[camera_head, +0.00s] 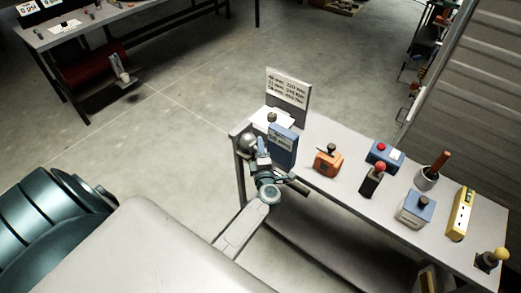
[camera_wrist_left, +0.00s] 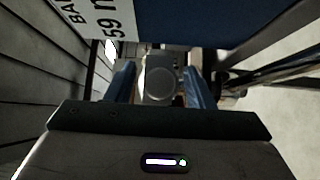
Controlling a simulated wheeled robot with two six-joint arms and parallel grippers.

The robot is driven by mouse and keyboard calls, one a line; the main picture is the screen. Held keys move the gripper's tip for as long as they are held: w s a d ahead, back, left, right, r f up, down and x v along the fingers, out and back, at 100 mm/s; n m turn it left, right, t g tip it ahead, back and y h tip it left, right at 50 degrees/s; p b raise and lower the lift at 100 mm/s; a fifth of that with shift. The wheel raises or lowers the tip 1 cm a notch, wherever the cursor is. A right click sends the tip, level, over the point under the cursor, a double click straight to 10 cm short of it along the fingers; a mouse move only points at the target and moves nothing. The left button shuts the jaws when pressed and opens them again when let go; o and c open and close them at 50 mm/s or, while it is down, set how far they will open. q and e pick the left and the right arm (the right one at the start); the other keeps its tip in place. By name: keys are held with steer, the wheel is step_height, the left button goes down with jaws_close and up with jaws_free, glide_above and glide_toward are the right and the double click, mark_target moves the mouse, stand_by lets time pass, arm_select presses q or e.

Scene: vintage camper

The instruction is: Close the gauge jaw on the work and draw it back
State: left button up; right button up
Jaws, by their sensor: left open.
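The blue gauge block (camera_head: 283,146) with a white label stands at the left end of the bench. In the left wrist view its blue face and label, partly reading "59 m", fill the top (camera_wrist_left: 190,20). My left gripper (camera_head: 262,150) is at the block's left side. In the wrist view its two blue fingers (camera_wrist_left: 160,92) are spread, with a grey metal piece with a round face (camera_wrist_left: 160,84) showing between them. I cannot tell whether the fingers touch it. A rounded grey part (camera_head: 246,142) shows beside the gripper in the head view. My right gripper is out of view.
A sign board (camera_head: 288,88) stands behind the gauge. Along the bench (camera_head: 330,190) to the right are an orange device (camera_head: 327,162), a red-knobbed lever box (camera_head: 372,182) and several other devices. Open floor lies left of the bench.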

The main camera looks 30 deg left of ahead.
arm_select(q)
jaws_close()
steer(key=shift+s+d+f, duration=0.1)
steer(key=shift+s+d, duration=0.05)
steer(key=shift+d, duration=1.1)
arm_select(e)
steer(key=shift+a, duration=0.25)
arm_select(q)
jaws_free()
steer(key=shift+d, duration=0.2)
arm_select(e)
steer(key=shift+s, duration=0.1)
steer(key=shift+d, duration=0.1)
arm_select(q)
steer(key=v, duration=1)
steer(key=shift+s+d, duration=0.25)
steer(key=shift+s, duration=0.05)
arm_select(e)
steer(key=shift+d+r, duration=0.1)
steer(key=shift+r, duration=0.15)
